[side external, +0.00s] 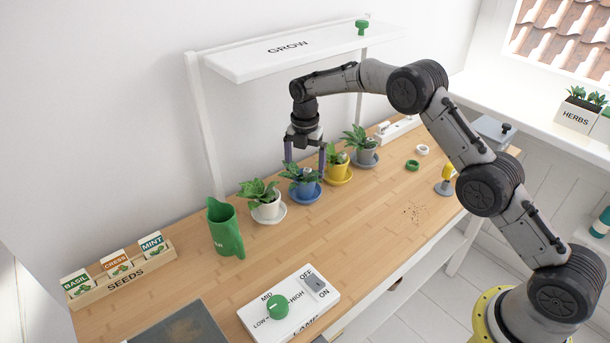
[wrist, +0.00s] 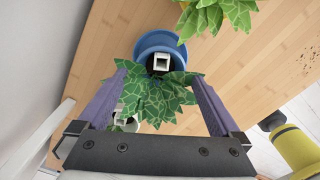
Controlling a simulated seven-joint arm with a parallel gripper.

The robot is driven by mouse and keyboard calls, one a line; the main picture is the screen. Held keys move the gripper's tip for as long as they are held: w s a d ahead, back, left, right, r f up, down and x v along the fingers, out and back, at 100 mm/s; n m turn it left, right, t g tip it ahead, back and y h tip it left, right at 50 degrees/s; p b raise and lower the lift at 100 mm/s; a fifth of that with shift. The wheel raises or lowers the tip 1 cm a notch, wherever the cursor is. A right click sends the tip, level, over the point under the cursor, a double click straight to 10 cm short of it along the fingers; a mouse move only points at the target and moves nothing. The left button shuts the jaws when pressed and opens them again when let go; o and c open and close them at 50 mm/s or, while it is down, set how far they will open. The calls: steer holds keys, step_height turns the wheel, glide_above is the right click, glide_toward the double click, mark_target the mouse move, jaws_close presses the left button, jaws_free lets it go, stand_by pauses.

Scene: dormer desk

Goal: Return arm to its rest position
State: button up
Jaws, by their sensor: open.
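My gripper (side external: 305,163) points down at the blue pot (side external: 305,190), with its purple fingers apart. The pot stands on a blue saucer and holds a leafy plant. In the wrist view the gripper (wrist: 158,72) has its fingers on either side of the plant's green leaves (wrist: 158,98), with the blue saucer (wrist: 143,43) beyond them. I cannot tell whether the fingers touch the leaves. Nothing is clamped between the fingers. My arm reaches over the desk from the right.
The white GROW shelf (side external: 290,50) hangs behind my arm, with a green knob-like piece (side external: 362,27) on it. A white pot (side external: 266,209) and yellow pot (side external: 338,173) flank the blue one. A green jug (side external: 224,230) stands left. The desk's (side external: 350,235) front middle is mostly clear.

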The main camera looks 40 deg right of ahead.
steer(key=shift+r, duration=0.75)
steer(key=shift+s+d+m, duration=0.2)
steer(key=shift+d+m, duration=0.2)
steer(key=shift+m, duration=0.2)
steer(key=s+d+r+m+t+h, duration=0.1)
steer(key=s+d+r+m+h, duration=0.15)
steer(key=d+m, duration=0.4)
steer(key=s+a+r+m+t+y, duration=0.1)
steer(key=s+a+r+m+t, duration=0.15)
steer(key=s+r+m, duration=0.9)
steer(key=s+a+r+m+t, duration=0.1)
steer(key=s+r+m, duration=0.1)
steer(key=s, duration=1.2)
steer(key=s+a+r+m+t+y, duration=0.1)
steer(key=s+a+r+m, duration=0.1)
steer(key=s, duration=1.2)
steer(key=shift+s+a+r+m, duration=0.3)
steer(key=shift+s+r+m, duration=0.1)
steer(key=shift+r, duration=0.1)
